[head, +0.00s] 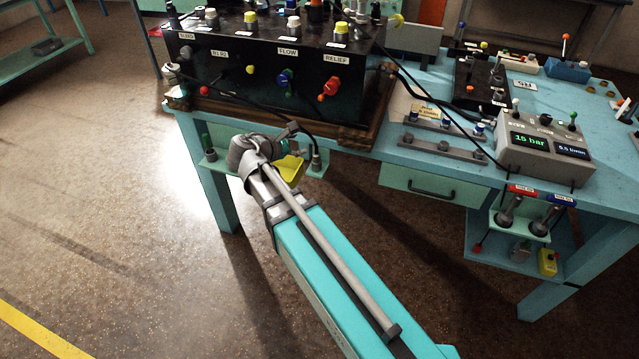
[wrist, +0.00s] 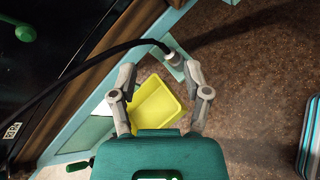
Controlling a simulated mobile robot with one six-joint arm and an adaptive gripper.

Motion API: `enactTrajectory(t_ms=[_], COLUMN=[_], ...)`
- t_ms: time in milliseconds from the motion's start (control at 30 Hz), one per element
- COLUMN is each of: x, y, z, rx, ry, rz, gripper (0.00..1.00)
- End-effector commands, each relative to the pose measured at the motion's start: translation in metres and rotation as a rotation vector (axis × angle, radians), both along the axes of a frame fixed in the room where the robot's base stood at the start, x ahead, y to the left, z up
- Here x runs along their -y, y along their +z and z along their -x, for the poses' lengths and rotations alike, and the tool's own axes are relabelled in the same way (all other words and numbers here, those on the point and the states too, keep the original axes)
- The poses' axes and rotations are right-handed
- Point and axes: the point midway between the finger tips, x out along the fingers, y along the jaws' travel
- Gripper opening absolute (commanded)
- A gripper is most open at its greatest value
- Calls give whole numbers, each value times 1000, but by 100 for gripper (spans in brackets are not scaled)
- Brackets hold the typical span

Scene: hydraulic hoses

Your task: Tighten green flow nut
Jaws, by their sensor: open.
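The black valve block (head: 250,100) stands on the bench, with its FLOW label (head: 288,50) on the front face. Below that label is a blue knob (head: 283,76) with a green part (head: 292,89) hanging under it. I cannot tell for sure whether this green part is the nut. In the wrist view a green rounded part (wrist: 26,33) shows at the upper left against the black block. My gripper (wrist: 160,80) is open and empty, its two fingers apart. In the head view my gripper (head: 292,140) is below and in front of the block, apart from the green part.
A yellow tray (wrist: 157,105) lies beyond my fingers, by a hose end (wrist: 174,59). A black hose crosses the wrist view. To the right are a grey gauge box (head: 543,145) reading 15 bar and a drawer (head: 433,186).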

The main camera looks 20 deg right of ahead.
Motion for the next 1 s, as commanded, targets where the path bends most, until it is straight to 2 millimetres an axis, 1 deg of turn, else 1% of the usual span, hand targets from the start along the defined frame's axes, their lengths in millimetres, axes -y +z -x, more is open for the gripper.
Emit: enactTrajectory(t_ms=[33,100,500,700,1000], x=[5,10,30,36,39], y=[-3,-8,-37,-49,-64], z=[5,10,42,58,83], rx=[11,29,121,163,219], ry=[-27,-64,-301,-432,-644], rz=[-39,-96,-403,-544,-739], gripper=[62,62,62,62,62])
